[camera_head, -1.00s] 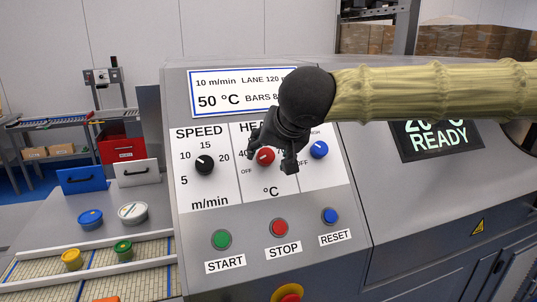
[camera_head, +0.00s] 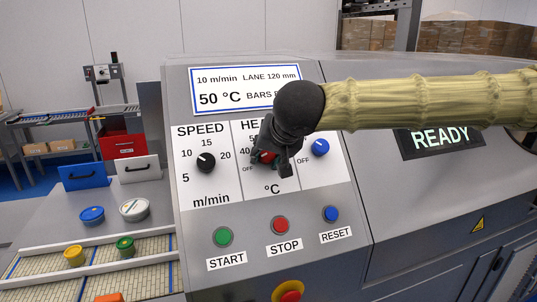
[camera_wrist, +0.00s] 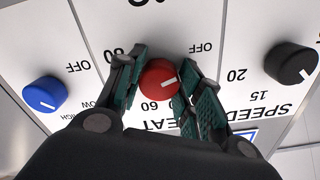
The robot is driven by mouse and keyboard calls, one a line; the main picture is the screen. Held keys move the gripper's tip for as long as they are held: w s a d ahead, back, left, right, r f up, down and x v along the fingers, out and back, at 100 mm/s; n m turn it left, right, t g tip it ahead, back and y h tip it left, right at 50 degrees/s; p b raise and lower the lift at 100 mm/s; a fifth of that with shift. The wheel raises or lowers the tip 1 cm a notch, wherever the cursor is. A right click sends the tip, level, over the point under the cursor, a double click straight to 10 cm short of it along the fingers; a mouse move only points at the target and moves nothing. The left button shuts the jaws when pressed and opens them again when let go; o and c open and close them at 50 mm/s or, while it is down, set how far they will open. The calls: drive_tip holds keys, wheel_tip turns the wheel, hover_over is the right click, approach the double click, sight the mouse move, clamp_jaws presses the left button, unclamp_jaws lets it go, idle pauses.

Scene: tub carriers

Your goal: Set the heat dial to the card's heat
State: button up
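The card (camera_head: 245,88) on the sloped panel reads 10 m/min, LANE 120 mm and 50 °C, with part of its BARS line hidden by my arm. The red heat dial (camera_wrist: 158,82) is between the two fingers of my gripper (camera_wrist: 161,84); the pads lie close against it on both sides. Its white mark points right in the wrist view, towards a part of the scale covered by a finger, so the exact number is hidden. In the head view my gripper (camera_head: 271,163) covers most of the dial and part of the HEAT label.
The black speed dial (camera_head: 206,162) and a blue dial (camera_head: 319,148) flank the heat dial closely. Below are the green START (camera_head: 222,237), red STOP (camera_head: 280,225) and blue RESET (camera_head: 330,214) buttons. A screen (camera_head: 443,140) reads READY. Tubs stand at the left.

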drive_tip(key=shift+m+p, duration=0.3)
drive_tip(key=m+p, duration=0.2)
drive_tip(key=shift+r+m, duration=0.15)
drive_tip(key=shift+m, duration=0.25)
drive_tip(key=m+p, duration=0.1)
drive_tip(key=m, duration=0.4)
drive_tip(key=shift+m, duration=0.3)
drive_tip(key=m, duration=0.4)
drive_tip(key=shift+a, duration=0.1)
drive_tip(key=m, duration=0.4)
drive_tip(key=shift+w+m+b, duration=0.1)
drive_tip(key=shift+m+b, duration=0.2)
drive_tip(key=shift+b, duration=0.05)
drive_tip(key=o, duration=1)
drive_tip(key=shift+o, duration=0.2)
